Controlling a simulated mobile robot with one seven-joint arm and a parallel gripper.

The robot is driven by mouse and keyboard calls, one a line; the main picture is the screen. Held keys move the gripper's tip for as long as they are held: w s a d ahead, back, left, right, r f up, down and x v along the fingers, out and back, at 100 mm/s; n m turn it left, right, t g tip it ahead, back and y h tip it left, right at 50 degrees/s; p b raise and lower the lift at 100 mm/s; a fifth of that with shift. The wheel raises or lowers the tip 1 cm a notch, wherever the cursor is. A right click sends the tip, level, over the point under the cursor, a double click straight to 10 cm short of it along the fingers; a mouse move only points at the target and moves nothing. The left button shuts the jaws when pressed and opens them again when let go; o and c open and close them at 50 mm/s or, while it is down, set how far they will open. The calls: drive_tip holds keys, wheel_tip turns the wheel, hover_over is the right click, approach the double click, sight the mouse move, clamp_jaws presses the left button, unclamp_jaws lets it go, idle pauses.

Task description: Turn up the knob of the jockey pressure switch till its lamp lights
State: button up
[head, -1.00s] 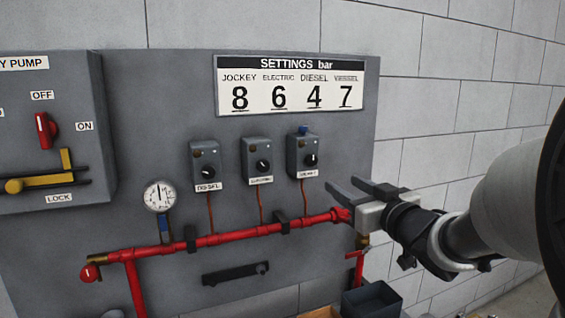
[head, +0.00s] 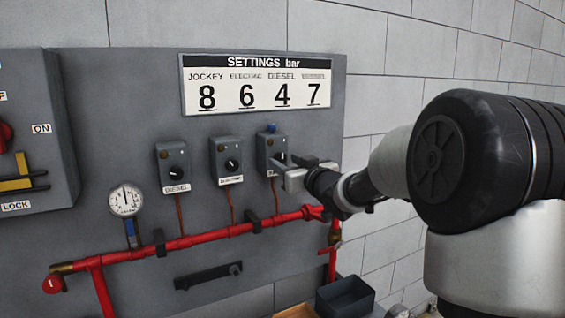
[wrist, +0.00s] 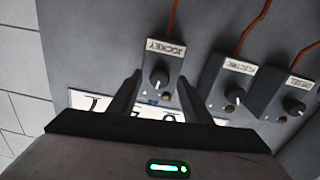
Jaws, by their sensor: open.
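The jockey pressure switch is a grey box on the panel, the right one of three, with a blue piece on top (head: 272,150). In the wrist view the jockey switch (wrist: 172,62) is upside down, with its label and dark knob (wrist: 159,79) showing. The knob has a white pointer mark. A small brownish lamp (wrist: 168,97) beside the knob looks unlit. My gripper (head: 291,164) is open and empty, just in front of this switch. In the wrist view its fingers appear either side of the knob; whether they reach around it I cannot tell.
The electric switch (head: 226,160) and diesel switch (head: 172,167) stand to the left on the same panel. A settings sign (head: 256,83) hangs above, reading jockey 8. A red pipe (head: 200,240) runs below, with a gauge (head: 126,199).

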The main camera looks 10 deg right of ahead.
drive_tip(key=shift+w+a, duration=0.15)
drive_tip(key=shift+w, duration=0.45)
drive_tip(key=c, duration=1.1)
drive_tip(key=shift+o, duration=0.2)
drive_tip(key=shift+r+m+p, duration=0.15)
drive_tip(key=shift+m+p, duration=0.25)
drive_tip(key=shift+p, duration=0.25)
drive_tip(key=shift+f, duration=0.2)
drive_tip(key=o, duration=1.1)
drive_tip(key=shift+c, duration=0.2)
